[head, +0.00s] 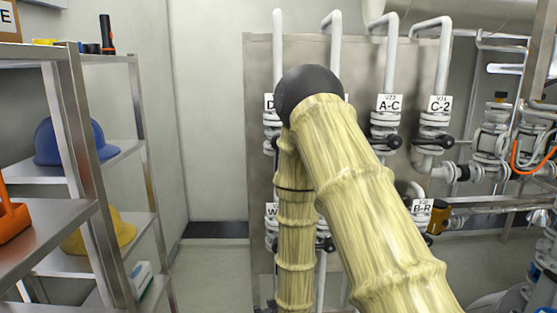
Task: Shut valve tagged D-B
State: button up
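A white tag beginning with "D" (269,103) hangs on the leftmost upper valve of the grey panel. My arm hides the rest of its text, so I cannot confirm that it reads D-B. The white valve body (270,119) shows just below the tag, with part of a dark handle under it; I cannot tell its position. My arm, in a yellowish sleeve with a dark elbow, rises across the middle of the view in front of the panel. My gripper is out of view.
Valves tagged A-C (389,103) and C-2 (440,104) stand to the right; a B-R tag (425,209) hangs lower. A metal shelf (100,207) with a blue helmet (75,141) and yellow helmet (98,232) fills the left. Floor (212,265) shows between shelf and panel.

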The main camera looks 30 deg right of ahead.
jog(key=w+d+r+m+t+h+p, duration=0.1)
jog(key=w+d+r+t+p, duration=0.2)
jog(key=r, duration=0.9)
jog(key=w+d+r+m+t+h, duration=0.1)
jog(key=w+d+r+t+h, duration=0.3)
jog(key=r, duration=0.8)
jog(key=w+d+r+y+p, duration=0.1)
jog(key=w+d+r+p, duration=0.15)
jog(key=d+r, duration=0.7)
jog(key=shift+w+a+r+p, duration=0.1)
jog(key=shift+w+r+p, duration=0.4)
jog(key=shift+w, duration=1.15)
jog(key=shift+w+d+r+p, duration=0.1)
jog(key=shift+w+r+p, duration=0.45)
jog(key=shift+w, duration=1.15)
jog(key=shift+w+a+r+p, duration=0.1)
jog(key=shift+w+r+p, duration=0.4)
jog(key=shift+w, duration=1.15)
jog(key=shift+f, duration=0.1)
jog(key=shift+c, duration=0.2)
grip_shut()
